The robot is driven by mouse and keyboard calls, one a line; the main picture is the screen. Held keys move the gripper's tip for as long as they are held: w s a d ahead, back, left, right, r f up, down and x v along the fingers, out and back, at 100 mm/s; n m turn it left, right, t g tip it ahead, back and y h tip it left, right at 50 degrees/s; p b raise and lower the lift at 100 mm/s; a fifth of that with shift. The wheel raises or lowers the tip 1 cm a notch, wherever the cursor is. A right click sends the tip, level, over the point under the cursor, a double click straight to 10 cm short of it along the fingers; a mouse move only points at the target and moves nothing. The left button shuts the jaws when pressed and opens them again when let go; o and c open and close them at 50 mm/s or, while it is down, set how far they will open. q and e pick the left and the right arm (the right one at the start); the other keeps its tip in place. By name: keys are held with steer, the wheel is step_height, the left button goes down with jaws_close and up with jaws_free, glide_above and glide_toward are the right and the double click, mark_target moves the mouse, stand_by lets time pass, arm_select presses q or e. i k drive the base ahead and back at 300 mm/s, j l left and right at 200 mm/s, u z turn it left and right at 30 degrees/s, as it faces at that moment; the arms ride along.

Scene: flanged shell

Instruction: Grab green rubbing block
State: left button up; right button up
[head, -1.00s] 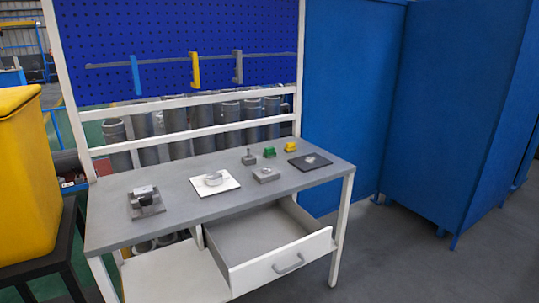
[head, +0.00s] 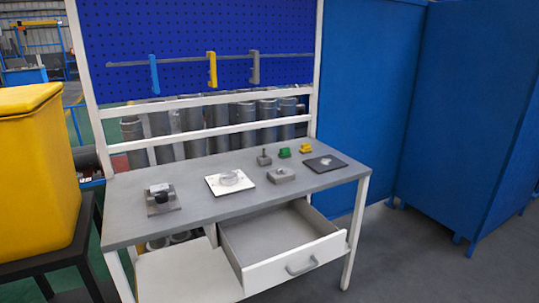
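The green rubbing block (head: 284,153) is small and sits on the grey workbench top (head: 225,203), toward the back right. A yellow block (head: 306,148) lies just to its right, and a small grey block with an upright post (head: 264,158) is to its left. Neither of my grippers shows in the head view.
A white plate with a ring (head: 217,187), a grey block (head: 281,175), a dark pad (head: 333,167) and a grey fixture (head: 163,201) are on the bench. The drawer (head: 295,265) stands open at the front. A yellow bin (head: 37,170) is left; blue cabinets (head: 455,120) are right.

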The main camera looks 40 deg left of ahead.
mark_target(285, 153)
steer(key=i+u, duration=0.2)
steer(key=u, duration=0.15)
steer(key=i+l+u, duration=0.15)
steer(key=u, duration=0.2)
steer(key=i+l+u, duration=0.15)
steer(key=u, duration=0.25)
steer(key=i+l+u, duration=0.1)
steer(key=i+l, duration=0.15)
steer(key=i+l+u, duration=0.1)
steer(key=i+l, duration=0.15)
steer(key=l, duration=0.2)
steer(key=i+l+u, duration=0.1)
steer(key=i+l, duration=0.35)
steer(key=l, duration=0.3)
steer(key=i+l+u, duration=0.25)
steer(key=i+l, duration=0.2)
steer(key=l, duration=0.35)
